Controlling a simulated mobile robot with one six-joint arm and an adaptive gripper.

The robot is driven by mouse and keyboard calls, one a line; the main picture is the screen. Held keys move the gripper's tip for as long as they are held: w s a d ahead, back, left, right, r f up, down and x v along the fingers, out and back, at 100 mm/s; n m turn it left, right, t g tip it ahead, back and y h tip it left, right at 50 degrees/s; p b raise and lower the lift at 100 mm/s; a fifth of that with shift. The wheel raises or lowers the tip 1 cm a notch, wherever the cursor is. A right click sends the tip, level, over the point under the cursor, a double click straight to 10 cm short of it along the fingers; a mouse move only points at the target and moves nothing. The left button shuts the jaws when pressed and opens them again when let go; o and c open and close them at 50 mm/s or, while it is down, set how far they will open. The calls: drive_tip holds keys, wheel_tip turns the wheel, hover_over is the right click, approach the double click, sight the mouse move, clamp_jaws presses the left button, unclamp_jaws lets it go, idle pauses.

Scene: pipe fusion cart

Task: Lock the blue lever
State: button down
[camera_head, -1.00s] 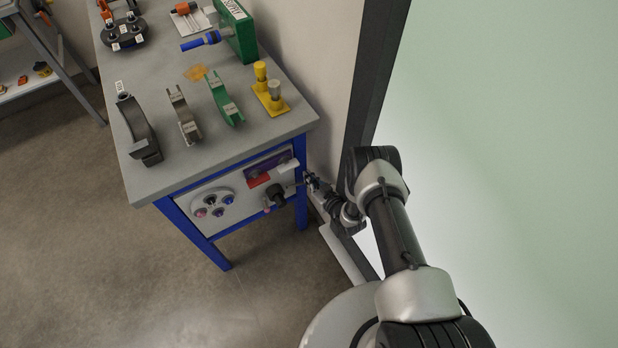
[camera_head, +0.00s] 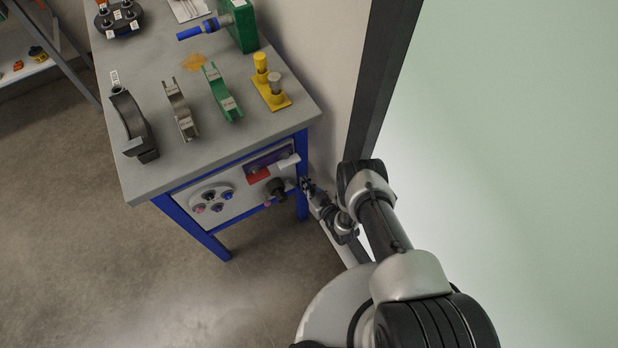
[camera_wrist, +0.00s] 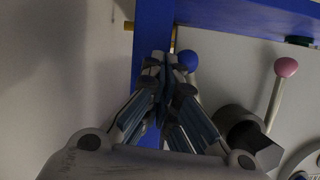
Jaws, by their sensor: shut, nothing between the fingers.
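The blue lever shows in the wrist view as a blue ball knob (camera_wrist: 187,60), just right of my fingertips. Its rod is mostly hidden behind my fingers. I cannot tell whether they touch it. My gripper (camera_wrist: 162,62) is shut and empty, in front of the blue cart leg. A second lever with a pink ball (camera_wrist: 286,67) rises from near a black cylindrical hub (camera_wrist: 238,125) to the right. In the head view, my gripper (camera_head: 307,186) is small, beside the right end of the cart's front panel, near the black hub (camera_head: 276,187).
The white panel (camera_head: 240,203) also carries a round plate with several coloured knobs (camera_head: 212,199). The grey cart top (camera_head: 190,155) holds clamps and a yellow stand (camera_head: 270,85). A blue leg (camera_head: 302,205) and a dark wall post (camera_head: 375,90) stand close to my arm.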

drive_tip(key=shift+s+a+f, duration=0.45)
drive_tip(key=shift+a+f, duration=0.15)
drive_tip(key=shift+a, duration=0.05)
drive_tip(key=shift+a+f, duration=0.1)
idle(0.3)
drive_tip(key=shift+s, duration=0.1)
idle(1.0)
drive_tip(key=v, duration=0.7)
drive_tip(key=shift+s, duration=0.2)
idle(0.4)
